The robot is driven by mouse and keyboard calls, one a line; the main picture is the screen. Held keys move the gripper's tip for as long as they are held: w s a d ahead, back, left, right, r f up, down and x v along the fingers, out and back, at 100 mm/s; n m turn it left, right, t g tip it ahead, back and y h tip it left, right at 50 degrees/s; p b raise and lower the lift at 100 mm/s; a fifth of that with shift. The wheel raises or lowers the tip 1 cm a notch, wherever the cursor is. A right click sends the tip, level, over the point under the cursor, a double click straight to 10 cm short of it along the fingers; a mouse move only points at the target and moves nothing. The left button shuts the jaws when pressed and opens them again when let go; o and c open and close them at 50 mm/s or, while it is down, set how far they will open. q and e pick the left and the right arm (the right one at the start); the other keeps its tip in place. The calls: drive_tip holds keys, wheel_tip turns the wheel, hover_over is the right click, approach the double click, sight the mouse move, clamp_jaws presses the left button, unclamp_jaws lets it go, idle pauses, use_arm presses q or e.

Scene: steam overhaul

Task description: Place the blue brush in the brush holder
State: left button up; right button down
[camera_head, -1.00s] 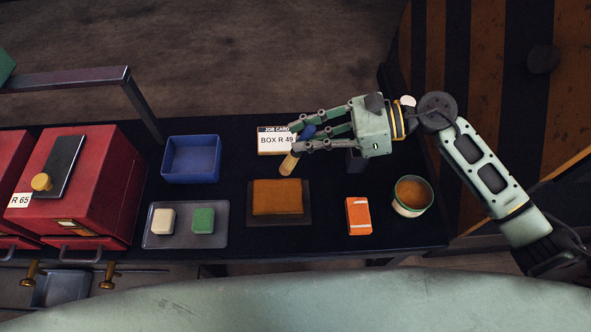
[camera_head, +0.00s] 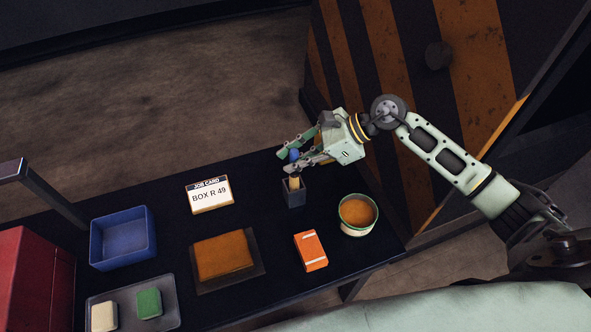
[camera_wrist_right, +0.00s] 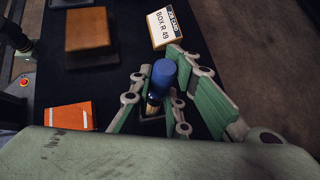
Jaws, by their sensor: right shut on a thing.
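The brush has a blue handle (camera_head: 294,155) and a tan lower end (camera_head: 294,183). It stands roughly upright, blue end up. My right gripper (camera_head: 284,163) is shut on it, with fingers on both sides of it. The brush holder, a small dark square cup (camera_head: 293,197), is on the table directly below. The tan end is at the holder's mouth; I cannot tell how deep it reaches. In the right wrist view the blue end (camera_wrist_right: 165,74) is between the fingers, and the holder is mostly hidden behind them. My left gripper is not in view.
An orange-and-white box (camera_head: 311,251) and a round tin (camera_head: 358,215) stand near the holder. A brown block on a dark tray (camera_head: 258,273), a job card (camera_head: 208,195) and a blue bin (camera_head: 123,238) lie further left. A striped panel (camera_head: 385,70) rises behind the arm.

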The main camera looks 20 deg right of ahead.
wheel_tip(320, 180, down, 4)
drive_tip(key=shift+r, duration=0.1)
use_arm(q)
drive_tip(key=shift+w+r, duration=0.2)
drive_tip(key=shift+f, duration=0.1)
use_arm(e)
drive_tip(key=c, duration=1.6)
unclamp_jaws()
drive_tip(key=shift+c, duration=0.2)
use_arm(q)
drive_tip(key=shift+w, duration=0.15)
